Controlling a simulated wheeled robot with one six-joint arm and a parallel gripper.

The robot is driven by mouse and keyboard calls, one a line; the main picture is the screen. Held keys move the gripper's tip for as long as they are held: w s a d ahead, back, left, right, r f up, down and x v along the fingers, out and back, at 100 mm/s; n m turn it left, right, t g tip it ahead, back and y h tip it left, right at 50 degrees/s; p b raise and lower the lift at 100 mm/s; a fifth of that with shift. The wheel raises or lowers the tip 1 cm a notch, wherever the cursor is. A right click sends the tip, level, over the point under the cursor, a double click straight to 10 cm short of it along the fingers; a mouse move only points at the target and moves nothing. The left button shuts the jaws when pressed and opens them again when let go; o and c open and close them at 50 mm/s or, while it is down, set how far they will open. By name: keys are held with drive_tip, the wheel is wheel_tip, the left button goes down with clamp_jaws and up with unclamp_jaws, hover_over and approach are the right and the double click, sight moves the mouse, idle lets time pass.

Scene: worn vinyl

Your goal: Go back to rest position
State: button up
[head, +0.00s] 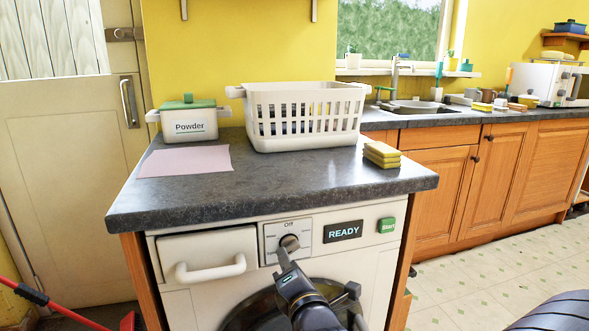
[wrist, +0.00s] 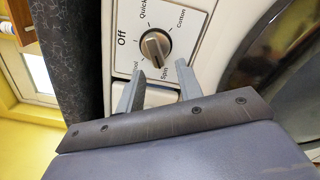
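My gripper (head: 283,262) is in front of the washing machine's control panel, just below the program dial (head: 289,242). In the wrist view my gripper (wrist: 159,70) is open, its two grey fingers apart with nothing between them. The round dial (wrist: 156,47) lies just beyond the fingertips and looks clear of them. My arm hides part of the round door (head: 252,314).
The detergent drawer (head: 209,259) is shut, left of the dial. The green Start button (head: 387,225) is at the right. Above, the counter (head: 275,188) holds a white basket (head: 305,133), a Powder box (head: 190,125), a pink cloth (head: 184,161) and yellow sponges (head: 382,154). Open floor (head: 470,275) lies right.

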drive_tip(key=shift+x, duration=0.95)
